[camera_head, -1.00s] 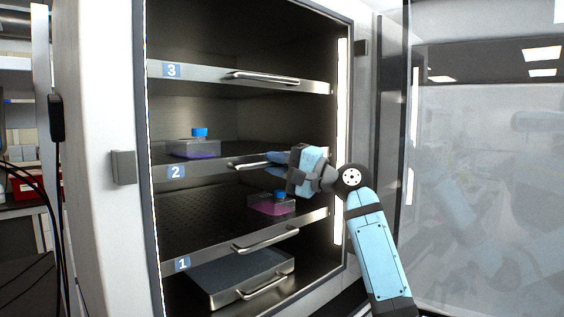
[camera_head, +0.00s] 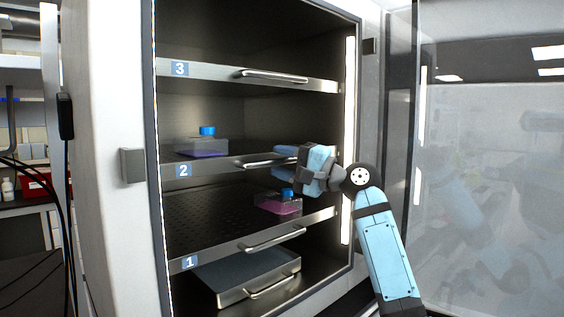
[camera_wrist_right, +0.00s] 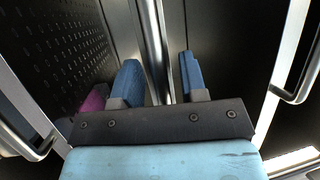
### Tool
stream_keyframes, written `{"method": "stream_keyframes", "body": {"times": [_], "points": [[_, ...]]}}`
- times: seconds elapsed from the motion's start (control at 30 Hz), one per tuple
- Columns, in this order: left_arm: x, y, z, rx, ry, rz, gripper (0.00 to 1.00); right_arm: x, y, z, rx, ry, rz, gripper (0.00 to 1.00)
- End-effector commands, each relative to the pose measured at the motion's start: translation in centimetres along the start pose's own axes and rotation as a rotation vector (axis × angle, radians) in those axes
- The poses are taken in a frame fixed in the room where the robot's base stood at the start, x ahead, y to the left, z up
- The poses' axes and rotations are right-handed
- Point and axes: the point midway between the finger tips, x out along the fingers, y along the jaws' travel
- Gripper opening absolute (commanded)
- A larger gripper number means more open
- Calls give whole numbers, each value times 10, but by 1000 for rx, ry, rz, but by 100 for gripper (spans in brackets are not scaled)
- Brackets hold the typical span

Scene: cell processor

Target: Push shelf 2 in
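Shelf 2 (camera_head: 225,165) is a metal shelf with a blue "2" label and a bar handle (camera_head: 258,163) on its front edge. It is the middle of three numbered shelves in the cabinet. A clear flask with a blue cap (camera_head: 203,145) stands upright on it. My right gripper (camera_head: 284,154) is at the right part of the handle. In the right wrist view, its blue fingers (camera_wrist_right: 160,78) are apart, one on each side of a metal bar or edge; contact is unclear. My left gripper is not in view.
Shelf 3 (camera_head: 215,73) is above. Shelf 1 (camera_head: 222,249) is below and carries a flask with pink liquid (camera_head: 280,206). A metal tray (camera_head: 240,283) sits at the bottom. The cabinet's left frame (camera_head: 110,200) and the glass door (camera_head: 480,180) flank the opening.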

Motion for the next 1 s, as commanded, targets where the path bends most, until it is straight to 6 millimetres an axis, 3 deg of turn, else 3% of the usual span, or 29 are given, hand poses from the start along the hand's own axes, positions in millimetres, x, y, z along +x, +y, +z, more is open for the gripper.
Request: {"method": "stream_keyframes", "body": {"times": [0.6,0.8,1.0], "points": [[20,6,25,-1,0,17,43,-120,1,0,-3,2,-1,39],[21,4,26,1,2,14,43,-135,-1,0,-3,1,-2,39],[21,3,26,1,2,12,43,-136,-1,0,-2,1,-2,39]]}}
